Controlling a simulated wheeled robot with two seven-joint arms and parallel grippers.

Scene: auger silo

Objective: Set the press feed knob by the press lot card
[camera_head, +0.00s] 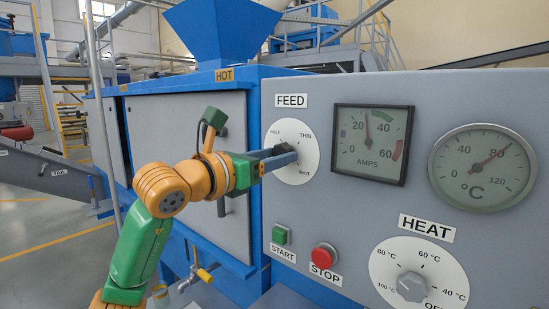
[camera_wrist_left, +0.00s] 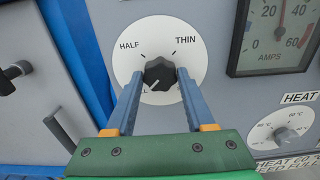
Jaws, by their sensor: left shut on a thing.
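The press feed knob (camera_wrist_left: 158,72) is black and sits on a round white dial (camera_wrist_left: 160,28) marked HALF and THIN. Its white pointer line points to the lower left, toward a label mostly hidden by a finger. My left gripper (camera_head: 287,157) is shut on the knob, with one blue finger on each side of it. My right gripper is not in view.
The grey panel also carries an amps gauge (camera_head: 371,143), a temperature gauge (camera_head: 482,168), a green START button (camera_head: 280,235), a red STOP button (camera_head: 324,255) and a HEAT knob (camera_head: 411,287).

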